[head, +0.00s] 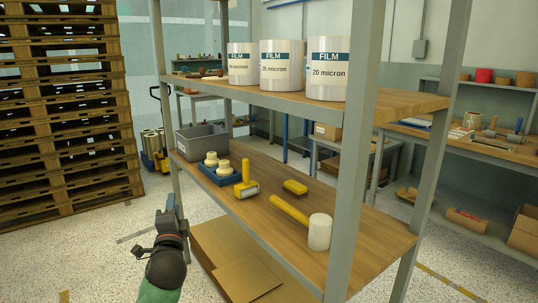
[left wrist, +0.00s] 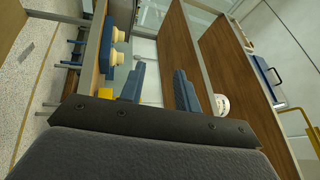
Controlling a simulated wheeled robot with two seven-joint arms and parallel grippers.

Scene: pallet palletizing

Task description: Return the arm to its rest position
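My left gripper (head: 172,212) is in front of the lower left part of the shelving rack, outside its near edge, with my forearm coming up from the bottom. In the left wrist view its two dark fingers (left wrist: 160,86) stand apart with nothing held between them. My right arm and gripper are in neither view.
Film rolls (head: 281,68) stand above. Pallets (head: 65,105) are stacked left.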

